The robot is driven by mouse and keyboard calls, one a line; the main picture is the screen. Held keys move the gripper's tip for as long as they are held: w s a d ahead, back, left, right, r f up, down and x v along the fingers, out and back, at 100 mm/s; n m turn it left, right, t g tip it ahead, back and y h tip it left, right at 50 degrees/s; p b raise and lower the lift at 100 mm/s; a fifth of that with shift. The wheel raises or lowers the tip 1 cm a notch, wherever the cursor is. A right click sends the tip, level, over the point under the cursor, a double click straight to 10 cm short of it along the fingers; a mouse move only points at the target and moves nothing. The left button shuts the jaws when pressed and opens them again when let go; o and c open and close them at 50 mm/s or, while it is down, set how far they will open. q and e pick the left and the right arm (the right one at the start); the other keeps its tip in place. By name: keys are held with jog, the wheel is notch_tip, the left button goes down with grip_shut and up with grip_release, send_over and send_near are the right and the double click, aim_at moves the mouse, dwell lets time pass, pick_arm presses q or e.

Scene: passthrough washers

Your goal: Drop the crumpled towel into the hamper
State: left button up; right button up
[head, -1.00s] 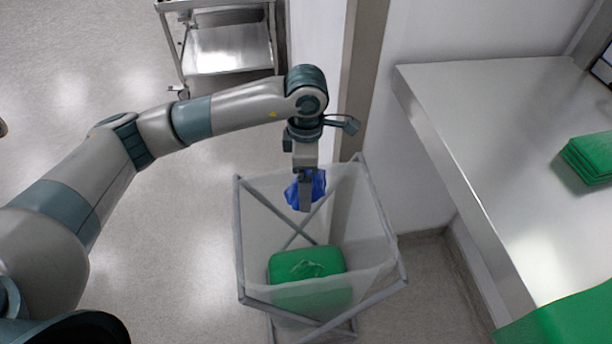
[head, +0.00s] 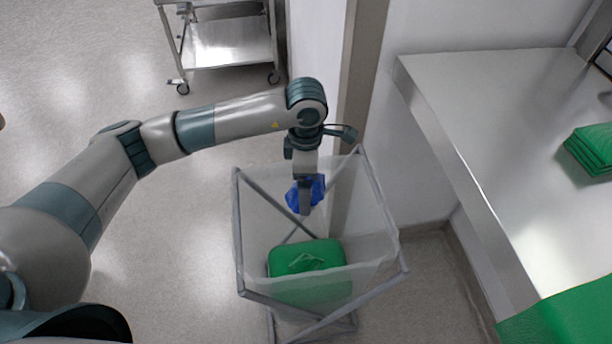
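The hamper (head: 240,225) is a grey X-frame with a translucent white bag, standing on the floor at the middle of the head view. A green bundle (head: 308,258) lies inside it. My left gripper (head: 306,206) points down over the back part of the hamper's opening. It is shut on a crumpled blue towel (head: 297,198), which shows on both sides of the fingers. The fingers hide part of the towel. My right gripper is not in view.
A steel counter (head: 480,130) runs along the right, with folded green cloths (head: 592,150) on it. More green cloth (head: 565,318) is at the lower right. A steel cart (head: 228,45) stands at the back. A wall post (head: 362,75) rises behind the hamper.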

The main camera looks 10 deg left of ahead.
pick_arm(q)
jog(key=shift+f, duration=0.6)
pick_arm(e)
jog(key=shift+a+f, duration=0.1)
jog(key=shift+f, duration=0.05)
pick_arm(q)
jog(key=o, duration=0.8)
jog(key=shift+r, duration=0.15)
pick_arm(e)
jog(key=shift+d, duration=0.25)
pick_arm(q)
jog(key=shift+r+b, duration=0.35)
jog(key=shift+r, duration=0.2)
notch_tip(320, 180, up, 9)
jog(key=b, duration=0.3)
notch_tip(320, 180, up, 7)
jog(key=shift+b, duration=0.65)
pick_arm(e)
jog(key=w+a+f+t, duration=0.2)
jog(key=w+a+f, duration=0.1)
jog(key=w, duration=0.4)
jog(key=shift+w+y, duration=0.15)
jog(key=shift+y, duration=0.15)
